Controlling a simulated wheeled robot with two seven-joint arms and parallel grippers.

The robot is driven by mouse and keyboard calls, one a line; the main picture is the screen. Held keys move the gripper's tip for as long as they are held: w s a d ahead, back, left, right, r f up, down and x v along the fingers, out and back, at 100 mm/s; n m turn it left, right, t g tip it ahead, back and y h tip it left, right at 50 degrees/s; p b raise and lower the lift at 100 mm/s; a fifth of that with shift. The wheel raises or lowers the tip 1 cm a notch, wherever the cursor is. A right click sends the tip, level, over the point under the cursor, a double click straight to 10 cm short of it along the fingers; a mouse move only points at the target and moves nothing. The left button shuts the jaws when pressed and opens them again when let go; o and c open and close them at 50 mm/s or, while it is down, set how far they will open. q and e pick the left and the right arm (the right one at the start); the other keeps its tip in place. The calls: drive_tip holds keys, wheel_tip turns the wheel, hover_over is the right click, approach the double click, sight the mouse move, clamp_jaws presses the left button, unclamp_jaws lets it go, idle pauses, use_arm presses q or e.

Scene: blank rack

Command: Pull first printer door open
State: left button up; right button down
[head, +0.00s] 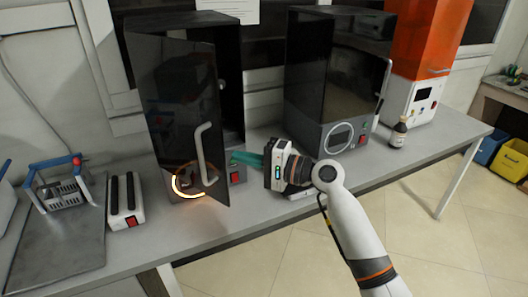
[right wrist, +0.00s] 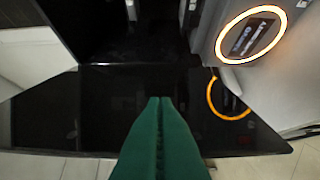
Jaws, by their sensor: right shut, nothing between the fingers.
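The first printer (head: 228,80) is the tall black cabinet at the left of the bench in the head view. Its dark glossy door (head: 175,100) stands partly open, swung toward the front, with a pale bar handle (head: 201,150) on its outer face. My right gripper (head: 237,157) is shut and empty, its green fingers to the right of the door's edge, near the opening. In the right wrist view the shut fingers (right wrist: 160,99) point at the inner side of the door (right wrist: 95,110); I cannot tell whether they touch it. My left gripper is out of view.
A second black printer (head: 333,80) with a closed door stands right of the first. An orange and white machine (head: 425,60) and a small brown bottle (head: 398,133) are further right. A blue-handled basket (head: 62,185) and a white device (head: 125,203) stand at left.

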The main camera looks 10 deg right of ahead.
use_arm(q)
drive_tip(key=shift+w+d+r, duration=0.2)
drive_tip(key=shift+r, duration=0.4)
use_arm(e)
drive_tip(key=shift+s+a, duration=0.75)
drive_tip(key=shift+s, duration=0.25)
use_arm(q)
drive_tip(key=shift+p, duration=0.35)
